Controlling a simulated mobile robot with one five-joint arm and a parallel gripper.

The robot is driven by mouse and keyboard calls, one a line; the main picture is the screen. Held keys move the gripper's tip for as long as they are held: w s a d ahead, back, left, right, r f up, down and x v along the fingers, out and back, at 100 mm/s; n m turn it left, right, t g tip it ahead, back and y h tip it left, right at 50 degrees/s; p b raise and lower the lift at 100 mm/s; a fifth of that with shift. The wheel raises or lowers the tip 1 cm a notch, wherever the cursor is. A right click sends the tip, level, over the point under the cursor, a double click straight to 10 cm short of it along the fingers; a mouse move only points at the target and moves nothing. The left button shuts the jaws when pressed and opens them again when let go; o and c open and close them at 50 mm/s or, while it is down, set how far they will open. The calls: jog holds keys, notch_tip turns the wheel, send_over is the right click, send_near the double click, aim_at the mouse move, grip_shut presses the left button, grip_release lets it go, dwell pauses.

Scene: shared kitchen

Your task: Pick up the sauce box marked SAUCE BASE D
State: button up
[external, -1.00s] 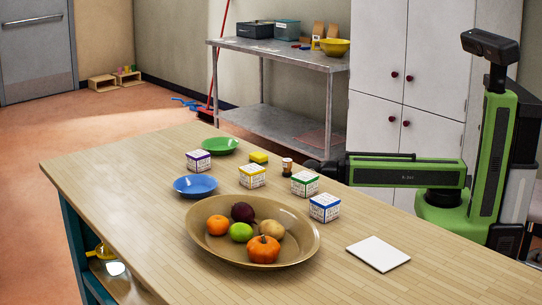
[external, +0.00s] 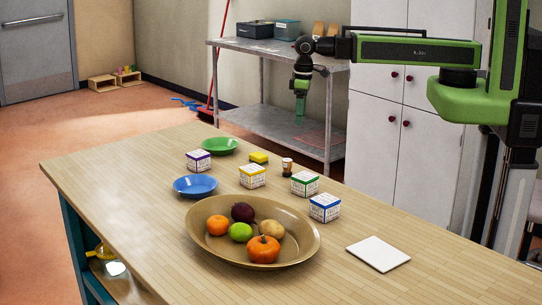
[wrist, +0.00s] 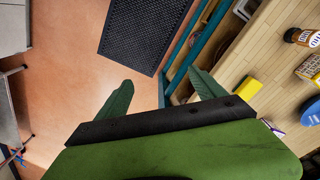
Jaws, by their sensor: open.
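Four sauce boxes with printed white sides stand apart on the wooden table: one with purple trim (external: 198,161), one with yellow trim (external: 252,176), one with green trim (external: 304,184) and one with blue trim (external: 324,208). Their lettering is too small to read, so I cannot tell which is SAUCE BASE D. In the wrist view a printed box (wrist: 311,68) is cut off by the right edge. My gripper (external: 300,110) hangs pointing down, beyond the table's back edge and apart from every box. Its green fingers are spread and empty in the wrist view (wrist: 162,88).
A metal shelf (external: 280,58) stands behind.

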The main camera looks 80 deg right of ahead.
jog(key=w+a+r+m+p, duration=0.1)
jog(key=w+a+r+p, duration=0.45)
jog(key=r, duration=0.35)
jog(key=m+p, duration=0.1)
jog(key=m, duration=0.6)
send_over(252, 168)
jog(key=shift+g, duration=0.3)
notch_tip(252, 168, down, 16)
jog(key=b, duration=1.6)
jog(key=shift+f+b, duration=0.15)
jog(key=shift+b, duration=0.2)
jog(key=shift+r, duration=0.2)
jog(key=c, duration=1.6)
